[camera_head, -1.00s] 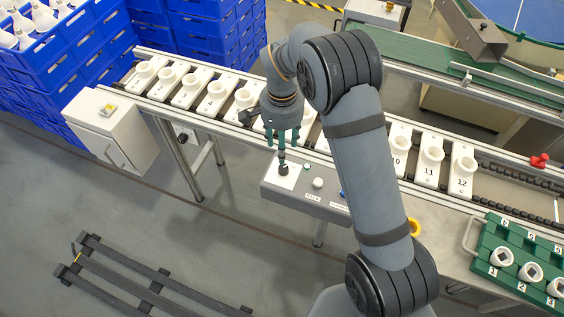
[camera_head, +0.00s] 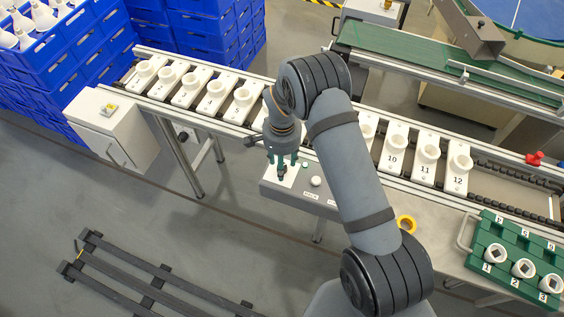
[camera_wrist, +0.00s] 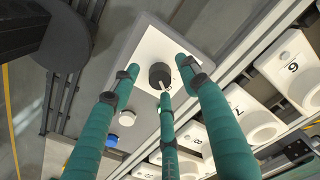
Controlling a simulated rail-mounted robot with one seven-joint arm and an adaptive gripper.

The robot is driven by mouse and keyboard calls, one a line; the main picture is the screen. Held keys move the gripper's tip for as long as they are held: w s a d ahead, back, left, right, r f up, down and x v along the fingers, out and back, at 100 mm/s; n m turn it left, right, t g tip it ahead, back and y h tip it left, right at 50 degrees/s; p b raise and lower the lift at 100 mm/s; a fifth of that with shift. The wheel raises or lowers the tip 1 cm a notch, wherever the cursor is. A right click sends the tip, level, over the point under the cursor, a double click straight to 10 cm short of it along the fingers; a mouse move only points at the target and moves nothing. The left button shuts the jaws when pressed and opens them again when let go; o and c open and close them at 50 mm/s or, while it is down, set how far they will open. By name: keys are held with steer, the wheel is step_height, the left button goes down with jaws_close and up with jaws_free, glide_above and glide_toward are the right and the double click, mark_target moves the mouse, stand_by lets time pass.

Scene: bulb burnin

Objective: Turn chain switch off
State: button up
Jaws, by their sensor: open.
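The chain switch is a black rotary knob (camera_wrist: 160,76) with a pale pointer line, on a white plate of a grey control box (camera_head: 325,205). In the head view it is mostly hidden by my gripper (camera_head: 282,167). In the wrist view the knob shows between the fingertips, with nothing gripped. I cannot tell whether any finger touches it.
A white button (camera_head: 316,181) and a green button (camera_head: 305,164) sit right of the switch; a blue button (camera_wrist: 127,118) shows in the wrist view. Behind runs the chain conveyor with numbered white holders (camera_head: 427,160). A green tray (camera_head: 500,282) lies at right.

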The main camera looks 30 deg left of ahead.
steer(key=shift+c, duration=0.4)
jaws_close()
stand_by(0.4)
steer(key=n+b, duration=0.2)
steer(key=shift+f+n, duration=0.15)
steer(key=shift+n, duration=0.15)
steer(key=n+b, duration=0.2)
steer(key=n, duration=0.1)
steer(key=shift+n, duration=0.3)
steer(key=n+b, duration=0.2)
steer(key=n, duration=0.1)
steer(key=shift+n, duration=0.3)
steer(key=shift+n+b, duration=0.35)
steer(key=shift+n, duration=1.65)
